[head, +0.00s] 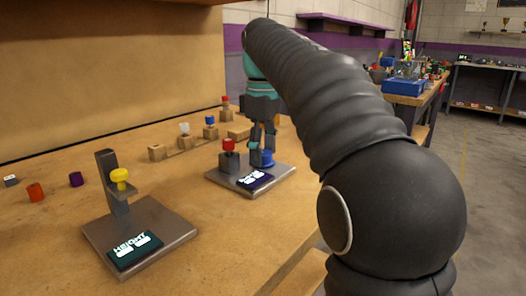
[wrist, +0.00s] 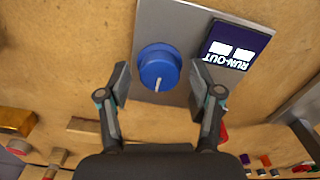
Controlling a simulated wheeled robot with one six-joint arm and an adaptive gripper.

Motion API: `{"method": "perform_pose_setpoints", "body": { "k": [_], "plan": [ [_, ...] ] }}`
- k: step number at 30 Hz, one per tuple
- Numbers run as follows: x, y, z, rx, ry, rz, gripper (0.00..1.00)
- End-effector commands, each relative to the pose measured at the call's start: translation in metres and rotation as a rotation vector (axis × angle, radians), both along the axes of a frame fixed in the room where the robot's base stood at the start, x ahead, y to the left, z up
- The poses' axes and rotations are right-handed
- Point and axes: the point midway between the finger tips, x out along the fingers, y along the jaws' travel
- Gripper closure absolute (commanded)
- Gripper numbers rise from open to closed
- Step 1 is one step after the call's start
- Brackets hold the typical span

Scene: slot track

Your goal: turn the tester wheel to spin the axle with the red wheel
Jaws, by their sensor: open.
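The run-out tester (head: 278,180) is a grey metal plate on the bench, and its plate (wrist: 183,25) fills the upper middle of the wrist view. A blue tester wheel (wrist: 158,68) with a white mark stands on it; it is partly hidden behind my gripper in the head view (head: 267,160). The red wheel (head: 229,145) sits on a grey block at the plate's left. In the wrist view only a bit of red (wrist: 223,134) shows beside my right finger. My gripper (wrist: 160,76) is open, one finger on each side of the blue wheel, with visible gaps.
A dark "RUN-OUT" label (wrist: 235,46) lies on the plate beside the wheel. A second tester, "HEIGHT" (head: 135,250), holds a yellow wheel (head: 119,177) at the left. Small wooden blocks with coloured wheels (head: 210,128) line the back. Bare bench lies between the testers.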

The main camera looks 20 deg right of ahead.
Motion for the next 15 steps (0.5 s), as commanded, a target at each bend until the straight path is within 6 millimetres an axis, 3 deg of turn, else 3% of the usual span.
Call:
{"method": "perform_pose_setpoints", "body": {
  "k": [4, 11, 15],
  "plan": [
    [0.0001, 0.0001, 0.0003, 0.0, 0.0, 0.0, 0.37],
    [0.0, 0.0001, 0.0003, 0.0, 0.0, 0.0, 0.95],
    [-0.0001, 0.0002, 0.0003, 0.0, 0.001, -0.001, 0.95]
  ]
}}
